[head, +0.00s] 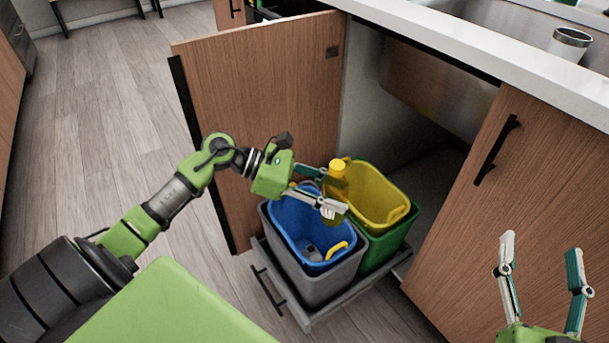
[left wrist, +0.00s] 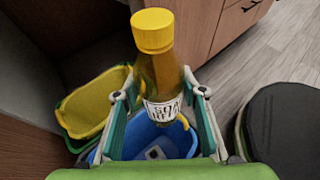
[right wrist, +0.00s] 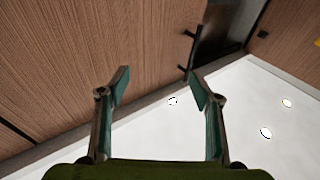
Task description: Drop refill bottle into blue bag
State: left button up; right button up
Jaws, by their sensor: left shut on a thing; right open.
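The refill bottle (left wrist: 165,75) is amber with a yellow cap and a white label. It is upright between the fingers of my left gripper (left wrist: 162,108), which is shut on it. In the head view the bottle (head: 336,180) is at the right edge of the blue bag (head: 290,222), above the bins. The blue bag lines a grey bin and is open at the top, with a small greyish item at its bottom. The blue bag (left wrist: 182,142) also shows below the bottle in the left wrist view. My right gripper (head: 541,272) is open and empty at the lower right.
A yellow bag (head: 372,190) in a green bin stands right beside the grey bin (head: 318,285) on the pulled-out drawer. An open cabinet door (head: 265,95) is behind on the left. A closed door (head: 515,200) and the counter edge (head: 480,55) are at right.

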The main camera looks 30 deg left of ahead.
notch_tip(320, 180, down, 11)
jog(key=s+d+g+h+p, duration=0.2)
jog(key=g, duration=0.4)
pick_arm(q)
jog(key=w+a+f+n+t+y+b, duration=0.1)
jog(key=w+a+f+t+b, duration=0.1)
jog(key=a+f, duration=0.7)
jog(key=shift+w+f+n+b, duration=0.4)
jog(key=shift+f+b, duration=0.4)
jog(key=shift+f, duration=0.8)
pick_arm(e)
notch_tip(320, 180, up, 19)
jog(key=s+a+t+y, duration=0.1)
jog(key=a+t+y, duration=0.1)
jog(key=t, duration=0.8)
jog(key=shift+r+y, duration=0.2)
jog(key=shift+y, duration=0.6)
pick_arm(q)
jog(key=shift+a, duration=0.1)
pick_arm(e)
jog(key=shift+a, duration=0.1)
pick_arm(q)
jog(key=o, duration=1.3)
